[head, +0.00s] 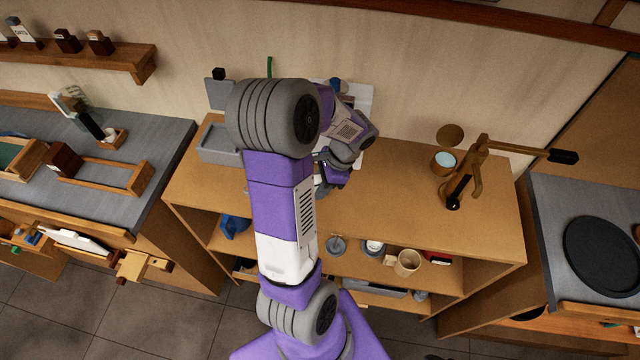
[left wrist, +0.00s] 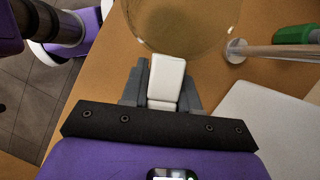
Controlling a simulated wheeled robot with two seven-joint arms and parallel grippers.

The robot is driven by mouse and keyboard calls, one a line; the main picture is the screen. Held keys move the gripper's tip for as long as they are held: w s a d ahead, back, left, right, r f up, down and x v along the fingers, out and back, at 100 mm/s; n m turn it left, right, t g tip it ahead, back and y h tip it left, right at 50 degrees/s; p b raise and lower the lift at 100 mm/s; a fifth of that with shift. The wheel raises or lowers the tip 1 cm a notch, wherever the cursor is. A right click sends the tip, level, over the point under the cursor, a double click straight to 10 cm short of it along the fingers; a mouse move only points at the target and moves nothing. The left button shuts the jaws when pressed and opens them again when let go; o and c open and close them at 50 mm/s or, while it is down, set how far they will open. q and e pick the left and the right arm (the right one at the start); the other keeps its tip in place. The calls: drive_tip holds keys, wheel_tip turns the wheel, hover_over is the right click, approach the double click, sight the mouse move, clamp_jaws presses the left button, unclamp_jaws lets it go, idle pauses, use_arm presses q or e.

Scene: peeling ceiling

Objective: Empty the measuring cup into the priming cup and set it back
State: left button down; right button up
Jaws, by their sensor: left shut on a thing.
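My left gripper (head: 336,180) is over the wooden cabinet top (head: 400,205), left of the brass hand pump (head: 470,175). In the left wrist view its grey fingers (left wrist: 163,92) are shut on a white handle (left wrist: 167,75). The handle belongs to a round, see-through yellowish cup, the measuring cup (left wrist: 185,25), cut off by the picture's top edge. In the head view my arm mostly hides that cup. I cannot tell what it contains. A small round cup with a pale blue inside, apparently the priming cup (head: 443,162), is at the pump. My right gripper is not in view.
A brass disc (head: 450,134) is just above the priming cup, and the pump's lever (head: 530,150) reaches right. A grey tray (head: 218,145) is at the cabinet's left. A mug (head: 406,263) stands on the lower shelf. The top between gripper and pump is clear.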

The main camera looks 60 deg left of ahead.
use_arm(q)
drive_tip(key=shift+f, duration=0.35)
drive_tip(key=c, duration=0.8)
unclamp_jaws()
drive_tip(key=shift+r, duration=0.1)
drive_tip(key=p+v, duration=0.7)
drive_tip(key=v, duration=0.2)
drive_tip(key=shift+d, duration=0.1)
